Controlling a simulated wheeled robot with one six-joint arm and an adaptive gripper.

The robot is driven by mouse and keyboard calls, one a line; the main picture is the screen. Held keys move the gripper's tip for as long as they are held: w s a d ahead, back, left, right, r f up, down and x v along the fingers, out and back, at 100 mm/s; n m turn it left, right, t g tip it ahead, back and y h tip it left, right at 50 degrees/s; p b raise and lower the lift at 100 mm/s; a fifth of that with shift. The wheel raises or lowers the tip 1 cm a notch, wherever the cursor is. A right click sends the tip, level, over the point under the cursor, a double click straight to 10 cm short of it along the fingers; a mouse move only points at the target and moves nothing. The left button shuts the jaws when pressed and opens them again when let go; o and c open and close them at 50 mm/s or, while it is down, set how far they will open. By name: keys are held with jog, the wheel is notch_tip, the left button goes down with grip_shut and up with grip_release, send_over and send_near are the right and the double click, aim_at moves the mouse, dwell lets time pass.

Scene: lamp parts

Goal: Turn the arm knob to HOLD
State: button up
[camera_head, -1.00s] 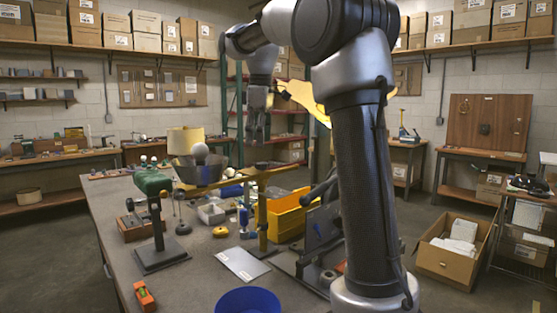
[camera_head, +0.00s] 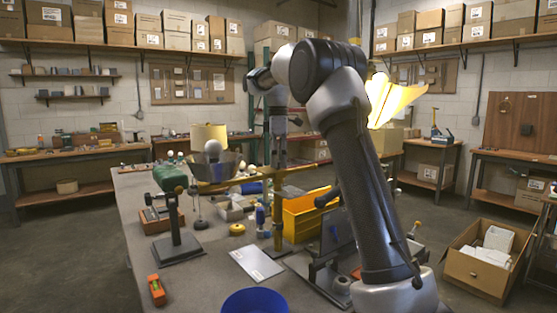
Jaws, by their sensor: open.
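A brass lamp arm (camera_head: 243,180) runs level across a brass post (camera_head: 278,222) that stands on the bench. My gripper (camera_head: 278,163) points down beside the upper part of this post, at the level of the lamp arm. Its fingers are small in view; I cannot tell whether they touch the brass. No knob marked HOLD can be made out; the joint by my gripper is partly hidden. A dark stand (camera_head: 176,222) with a green head (camera_head: 170,177) and a small knob at its top is at the left, apart from my gripper.
A yellow bin (camera_head: 305,215) lies right of the post. A grey plate (camera_head: 257,264), an orange level (camera_head: 157,290) and a blue bowl (camera_head: 255,301) are in front. Bare bench lies at front left.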

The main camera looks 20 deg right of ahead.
jog(key=shift+f, duration=0.15)
jog(key=c, duration=1)
jog(key=shift+m, duration=0.3)
jog(key=m, duration=1.9)
jog(key=shift+m, duration=0.3)
